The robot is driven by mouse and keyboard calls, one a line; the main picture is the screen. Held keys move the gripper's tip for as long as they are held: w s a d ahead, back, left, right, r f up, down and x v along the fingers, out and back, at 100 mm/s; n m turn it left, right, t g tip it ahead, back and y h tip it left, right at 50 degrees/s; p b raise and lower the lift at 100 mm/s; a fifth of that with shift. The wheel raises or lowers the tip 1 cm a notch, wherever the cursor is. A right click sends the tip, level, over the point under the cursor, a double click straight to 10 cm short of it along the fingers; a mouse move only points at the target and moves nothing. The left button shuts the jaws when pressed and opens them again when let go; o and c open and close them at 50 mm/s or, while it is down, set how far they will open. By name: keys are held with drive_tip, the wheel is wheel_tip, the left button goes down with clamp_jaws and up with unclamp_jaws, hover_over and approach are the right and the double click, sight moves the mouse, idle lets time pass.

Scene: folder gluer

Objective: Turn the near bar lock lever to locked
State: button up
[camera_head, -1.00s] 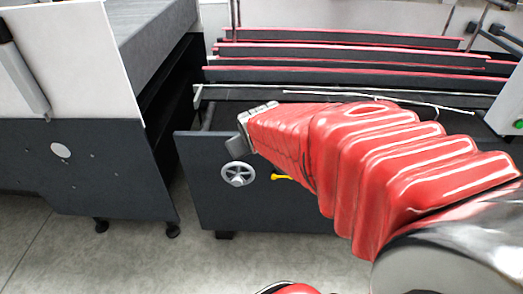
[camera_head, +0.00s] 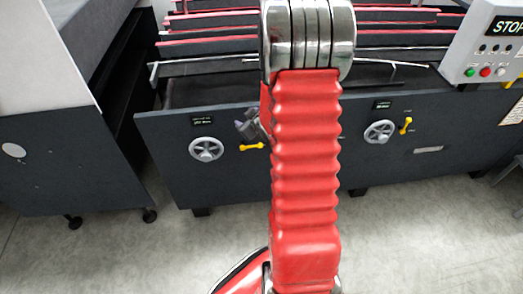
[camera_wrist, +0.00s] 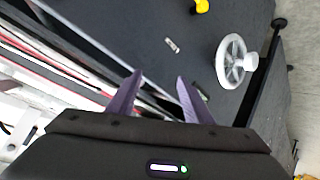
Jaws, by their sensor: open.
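Two yellow levers show on the dark front panel in the head view. The left yellow lever (camera_head: 251,147) lies nearly level beside the left handwheel, its right end close to my red arm sleeve. The right yellow lever (camera_head: 406,125) stands steeply beside the right handwheel. Their labels are too small to read, so I cannot tell which is the near bar lock. My gripper (camera_wrist: 159,75) is open and empty in the wrist view, its two purplish fingers apart in front of the panel. A yellow lever (camera_wrist: 201,6) shows at that view's top edge, beyond the fingers, partly cut off.
The left handwheel (camera_head: 207,149) and right handwheel (camera_head: 379,131) stick out of the panel. A handwheel (camera_wrist: 235,60) is right of my fingers in the wrist view. A control box (camera_head: 487,45) stands at the upper right. The floor (camera_head: 400,235) before the panel is clear.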

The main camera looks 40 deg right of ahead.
drive_tip(key=t, duration=0.1)
hover_over(251, 147)
drive_tip(key=s, duration=0.4)
wheel_tip(251, 147, down, 8)
drive_tip(key=r, duration=0.1)
drive_tip(key=s+d+f+t+y, duration=0.1)
drive_tip(key=s+f+t, duration=0.1)
drive_tip(key=s+f, duration=0.35)
drive_tip(key=s+a+f+m+t+h, duration=0.1)
drive_tip(key=s+f+m+t, duration=0.2)
drive_tip(key=s+f, duration=0.5)
drive_tip(key=shift+s+a+f+t, duration=0.25)
drive_tip(key=shift+s+f+t, duration=0.05)
drive_tip(key=shift+s, duration=0.05)
drive_tip(key=shift+w, duration=0.1)
drive_tip(key=w+d, duration=0.3)
drive_tip(key=w, duration=1)
drive_tip(key=shift+w, duration=0.2)
drive_tip(key=shift+c, duration=0.4)
clamp_jaws()
